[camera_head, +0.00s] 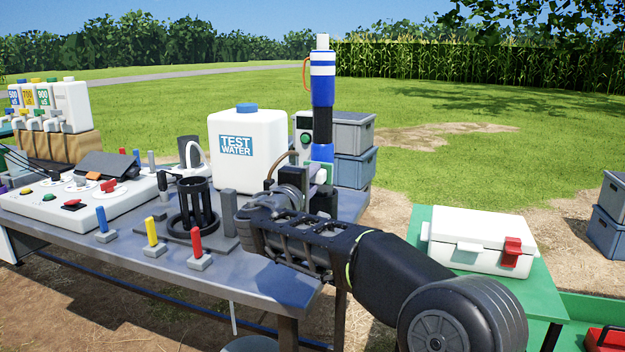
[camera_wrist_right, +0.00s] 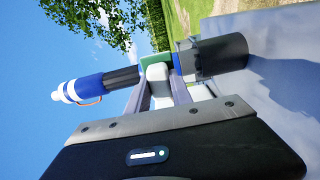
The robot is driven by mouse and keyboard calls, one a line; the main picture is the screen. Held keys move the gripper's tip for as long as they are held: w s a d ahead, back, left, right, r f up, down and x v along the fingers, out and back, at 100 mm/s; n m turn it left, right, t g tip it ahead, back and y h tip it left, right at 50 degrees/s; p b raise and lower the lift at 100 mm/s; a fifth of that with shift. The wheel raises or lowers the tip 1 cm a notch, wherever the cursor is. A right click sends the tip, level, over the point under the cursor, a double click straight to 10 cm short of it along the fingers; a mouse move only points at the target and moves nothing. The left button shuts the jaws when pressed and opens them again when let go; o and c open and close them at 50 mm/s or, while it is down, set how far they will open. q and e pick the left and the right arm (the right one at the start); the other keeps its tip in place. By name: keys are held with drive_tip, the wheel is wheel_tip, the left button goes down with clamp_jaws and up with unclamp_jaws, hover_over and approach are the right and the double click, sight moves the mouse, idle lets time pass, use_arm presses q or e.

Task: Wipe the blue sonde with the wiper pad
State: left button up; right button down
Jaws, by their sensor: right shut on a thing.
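The blue sonde (camera_head: 322,92), with white stripes, a black band and an orange loop, stands upright at the table's back right. It also shows in the right wrist view (camera_wrist_right: 88,87), with its lower end in a dark grey cup (camera_wrist_right: 220,55). My right gripper (camera_head: 312,182) is beside its lower part, shut on the wiper pad, a pale block with a green face (camera_wrist_right: 152,62). The pad is at the sonde just below the black band and seems to touch it; the contact is partly hidden by the fingers (camera_wrist_right: 160,88). My left gripper is out of view.
A white TEST WATER jug (camera_head: 245,170) stands left of the sonde. A black cage (camera_head: 193,207) and small blue, yellow and red-topped stands occupy the front of the metal table (camera_head: 275,285). Grey crates (camera_head: 352,150) are behind; a white cooler (camera_head: 470,240) sits on a green table at right.

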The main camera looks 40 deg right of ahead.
drive_tip(key=shift+b+v, duration=0.8)
drive_tip(key=shift+v, duration=0.2)
drive_tip(key=shift+s+a, duration=0.3)
drive_tip(key=shift+a, duration=0.1)
